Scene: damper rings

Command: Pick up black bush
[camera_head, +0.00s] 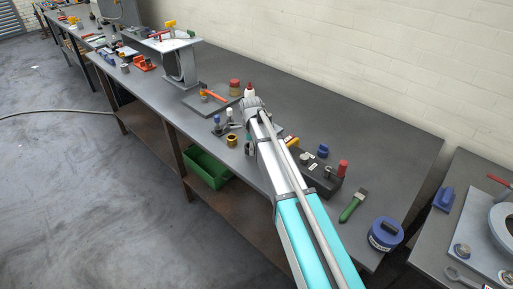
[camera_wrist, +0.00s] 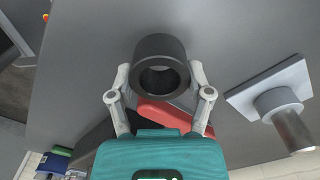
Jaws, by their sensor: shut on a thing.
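The black bush (camera_wrist: 160,46) is a thick dark ring in the wrist view, with its open bore facing the camera. My gripper (camera_wrist: 160,84) has its two grey fingers on either side of the bush and is shut on it. Grey bench top shows behind the bush. I cannot tell from this view how high the bush is above the bench. In the head view my arm reaches over the bench, and the bush and fingertips are hidden.
A red part (camera_wrist: 168,114) lies behind the gripper, and a grey plate with a post (camera_wrist: 270,97) is to its right.

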